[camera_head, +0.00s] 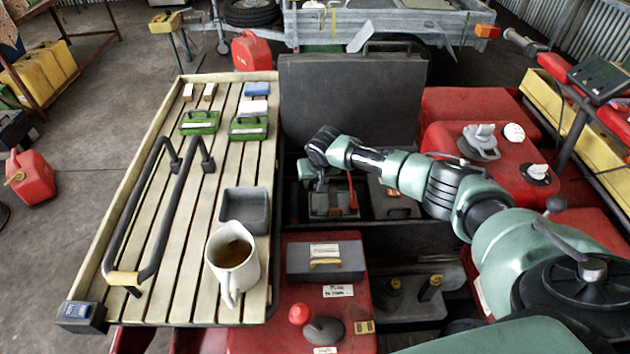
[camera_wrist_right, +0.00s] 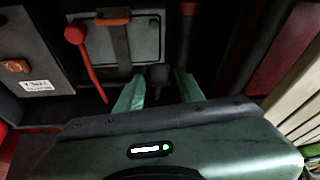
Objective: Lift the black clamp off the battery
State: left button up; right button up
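The battery (camera_head: 328,203) is a grey box in the dark bay in the middle of the head view. It also shows in the right wrist view (camera_wrist_right: 145,45), with a dark strap and an orange piece on it. A small dark piece (camera_wrist_right: 158,75), which looks like the black clamp, sits at the battery's near edge between my fingers. My right gripper (camera_wrist_right: 160,92) has its two green fingers apart, one on each side of that piece; I cannot see contact. In the head view the right gripper (camera_head: 312,172) is over the battery's left part. My left gripper is out of view.
A red lead (camera_wrist_right: 88,62) curves beside the battery. A grey box (camera_head: 326,260) sits on red bodywork in front. A raised dark lid (camera_head: 352,95) stands behind the bay. A slatted rack (camera_head: 185,250) with a jug (camera_head: 233,262) is at left.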

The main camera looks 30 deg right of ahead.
grip_shut()
jog(key=shift+r, duration=0.1)
dwell(1.1)
